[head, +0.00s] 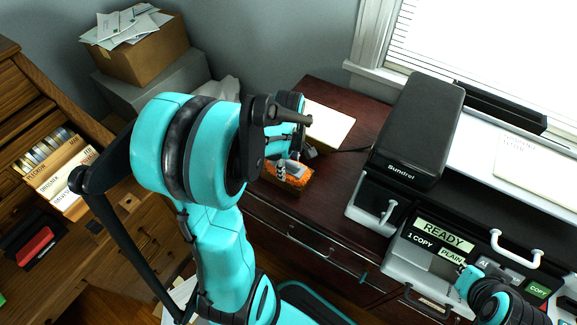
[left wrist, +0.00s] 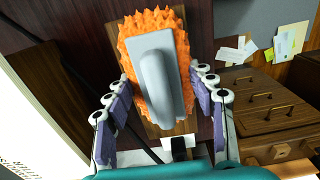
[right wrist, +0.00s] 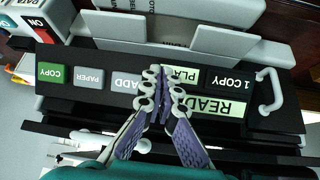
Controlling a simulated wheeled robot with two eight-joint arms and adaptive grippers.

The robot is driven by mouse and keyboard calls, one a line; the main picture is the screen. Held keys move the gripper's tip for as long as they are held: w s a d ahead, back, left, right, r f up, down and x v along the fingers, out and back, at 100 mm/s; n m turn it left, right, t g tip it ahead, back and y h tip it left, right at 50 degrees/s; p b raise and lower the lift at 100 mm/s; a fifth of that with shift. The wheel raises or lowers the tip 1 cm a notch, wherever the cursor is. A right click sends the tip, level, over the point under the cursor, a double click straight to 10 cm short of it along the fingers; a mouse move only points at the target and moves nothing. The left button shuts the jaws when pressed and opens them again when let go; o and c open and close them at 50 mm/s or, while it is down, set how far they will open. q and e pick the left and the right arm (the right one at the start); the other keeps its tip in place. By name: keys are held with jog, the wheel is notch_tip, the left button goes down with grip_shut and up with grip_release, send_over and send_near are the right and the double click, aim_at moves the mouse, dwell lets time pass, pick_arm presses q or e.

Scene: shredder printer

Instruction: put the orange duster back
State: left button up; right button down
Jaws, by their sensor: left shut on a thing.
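The orange duster (head: 291,178) has a bushy orange head and a grey handle. It sits at the wooden holder on the dark red-brown cabinet top, below my left gripper (head: 288,150), which partly hides it. In the left wrist view the duster's grey handle (left wrist: 160,75) lies between the fingers of my left gripper (left wrist: 160,85), with a wooden block (left wrist: 187,125) under the orange bristles. The fingers are spread wide, on either side of the duster. My right gripper (right wrist: 163,80) is empty with its fingertips together, in front of the printer's button panel.
The black and grey printer (head: 418,130) stands right of the duster, with a white handle. A pale pad of paper (head: 328,125) lies behind the duster. A wooden drawer unit (head: 60,175) and a cardboard box with envelopes (head: 145,50) are at left.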

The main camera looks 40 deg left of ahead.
pick_arm(q)
jog(key=o, duration=1.1)
jog(key=shift+f, duration=0.1)
notch_tip(320, 180, up, 11)
jog(key=p, duration=0.4)
jog(key=shift+s+d+r+p, duration=0.15)
jog(key=shift+r+p, duration=0.25)
jog(key=shift+r, duration=0.3)
jog(key=shift+s+d+r+m+t, duration=0.7)
jog(key=shift+d+m+t, duration=0.5)
jog(key=shift+d+m, duration=1.7)
jog(key=shift+s+d+r+m+t, duration=0.7)
jog(key=shift+d+m+t, duration=0.5)
jog(key=shift+d+m, duration=1.65)
jog(key=shift+s+d+r+m+t, duration=0.7)
jog(key=shift+d+m+t, duration=0.85)
jog(key=shift+m, duration=2.3)
